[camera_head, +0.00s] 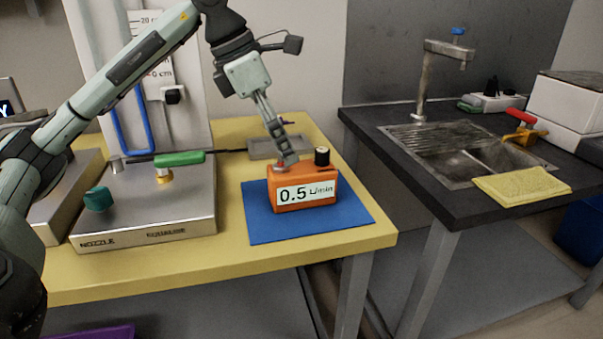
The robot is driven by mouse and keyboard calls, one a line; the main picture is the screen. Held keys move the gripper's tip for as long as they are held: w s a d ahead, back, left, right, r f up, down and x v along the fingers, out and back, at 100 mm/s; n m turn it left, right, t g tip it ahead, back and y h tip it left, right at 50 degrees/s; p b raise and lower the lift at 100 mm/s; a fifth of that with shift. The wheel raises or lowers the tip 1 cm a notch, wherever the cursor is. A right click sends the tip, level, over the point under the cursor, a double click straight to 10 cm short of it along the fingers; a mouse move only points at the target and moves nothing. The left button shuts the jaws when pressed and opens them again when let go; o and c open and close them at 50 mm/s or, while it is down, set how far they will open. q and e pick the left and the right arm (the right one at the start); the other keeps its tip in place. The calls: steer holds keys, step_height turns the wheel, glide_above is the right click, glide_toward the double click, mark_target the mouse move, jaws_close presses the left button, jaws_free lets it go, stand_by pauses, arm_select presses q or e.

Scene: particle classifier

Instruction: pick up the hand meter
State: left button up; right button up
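The hand meter is probably the orange box (304,203) with a white label reading "0.5 L/min" and a black knob (321,156) on top. It stands upright on a blue mat (262,229) on the yellow table. My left gripper (287,163) points down at the top of the orange box, left of the black knob. Its fingertips overlap the box's top edge in the picture. The fingers look close together, but I cannot tell whether they are shut or hold any part of the box. My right gripper is not in view.
A metal unit (150,217) marked "NOZZLE" with green handles stands left of the mat. A grey tray (277,147) lies behind the orange box. To the right, across a gap, a dark counter (400,158) holds a sink (455,150), tap (425,85) and yellow cloth (522,185).

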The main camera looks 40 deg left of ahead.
mark_target(300, 167)
arm_select(q)
steer(key=x, duration=0.7)
steer(key=shift+w+d, duration=0.15)
steer(key=shift+d, duration=0.2)
steer(key=shift+w+f, duration=0.1)
steer(key=shift+f, duration=0.05)
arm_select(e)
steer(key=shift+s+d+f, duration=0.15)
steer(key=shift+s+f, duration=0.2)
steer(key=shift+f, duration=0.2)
arm_select(q)
steer(key=shift+c, duration=0.4)
steer(key=c, duration=1.5)
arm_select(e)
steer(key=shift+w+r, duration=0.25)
